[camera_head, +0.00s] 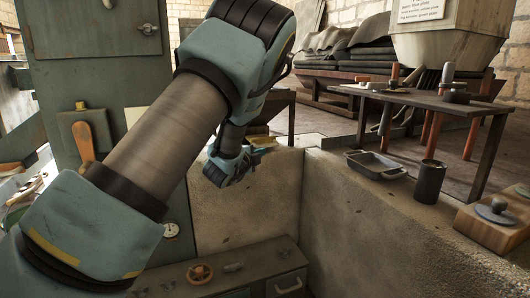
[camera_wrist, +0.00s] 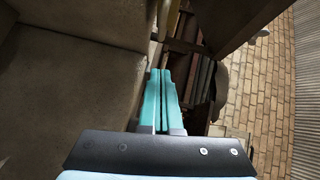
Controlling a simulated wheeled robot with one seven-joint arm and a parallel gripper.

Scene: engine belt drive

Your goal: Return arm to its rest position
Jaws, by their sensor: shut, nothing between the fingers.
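My arm reaches up from the lower left of the head view and bends over, with its far end small near the middle. My gripper (camera_wrist: 160,72) shows in the wrist view as two teal fingers lying close together, shut and empty. In the head view my gripper (camera_head: 262,154) is partly hidden by the wrist and sits in front of the stone wall's top edge. No object is held or touched that I can see.
A stone ledge (camera_head: 400,215) runs along the right, bearing a grey tray (camera_head: 375,164), a dark cup (camera_head: 429,182) and a wooden block with a knob (camera_head: 492,222). A tool table (camera_head: 440,101) stands behind. A grey-green cabinet (camera_head: 95,75) stands at left, behind my arm.

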